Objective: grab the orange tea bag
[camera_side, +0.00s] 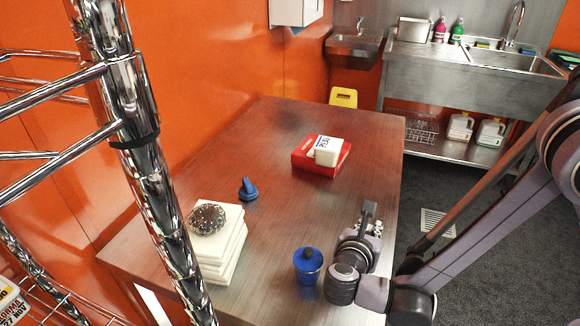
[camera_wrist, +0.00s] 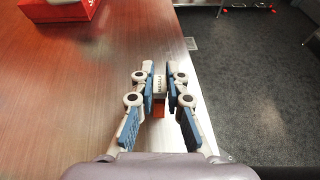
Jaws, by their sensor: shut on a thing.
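My gripper (camera_side: 370,217) is low over the right part of the metal table (camera_side: 290,260), near its right edge. In the wrist view its two fingers (camera_wrist: 160,82) are closed on a small packet, the orange tea bag (camera_wrist: 158,112). Its upper part is white with dark lettering and its lower part is orange. The fingers hide its sides. In the side view I cannot make out the tea bag behind the gripper. I cannot tell whether it touches the table.
A blue cup (camera_side: 308,268) stands close left of my gripper. A red box (camera_side: 306,160) with a white packet (camera_side: 327,151) on it lies farther back. A blue object (camera_side: 248,190) and white stacked plates (camera_side: 220,262) with a dark round item are left. The table's middle is clear.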

